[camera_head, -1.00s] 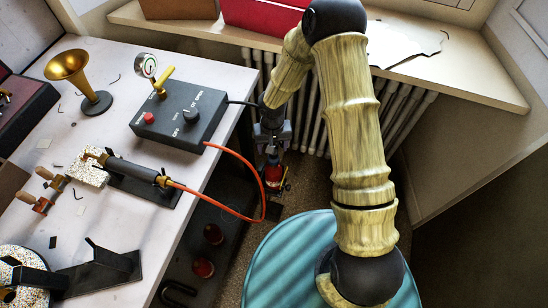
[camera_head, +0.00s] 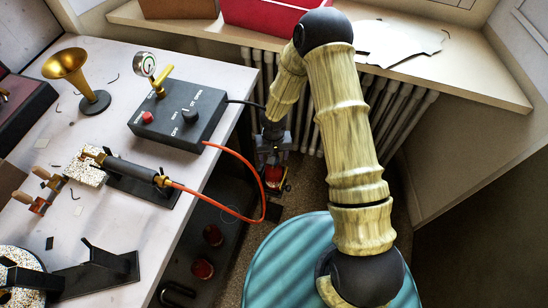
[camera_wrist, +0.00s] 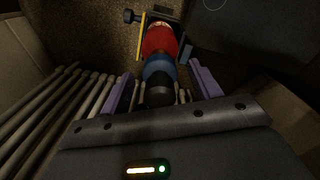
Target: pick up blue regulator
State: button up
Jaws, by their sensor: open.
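The blue regulator (camera_wrist: 158,70) sits on the neck of a red cylinder (camera_wrist: 160,40), with a dark knob at its near end in the wrist view. My gripper (camera_wrist: 163,88) is open, its two purple fingers on either side of the regulator and its knob, with gaps visible. In the head view my gripper (camera_head: 272,148) points down just above the red cylinder (camera_head: 273,176), beyond the bench's right edge. There the regulator is hidden or too small to make out.
A radiator (camera_head: 400,115) stands close by under the windowsill. The bench holds a dark control box (camera_head: 178,118) with a gauge and a torch (camera_head: 135,170) whose orange hose (camera_head: 245,165) hangs off the edge near my gripper. A teal round seat (camera_head: 290,260) lies below my arm.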

jog(key=shift+c, duration=0.2)
jog(key=c, duration=1.2)
notch_tip(320, 180, up, 10)
jog(key=shift+p, duration=0.95)
jog(key=shift+r+p, duration=2.05)
jog(key=shift+r, duration=0.45)
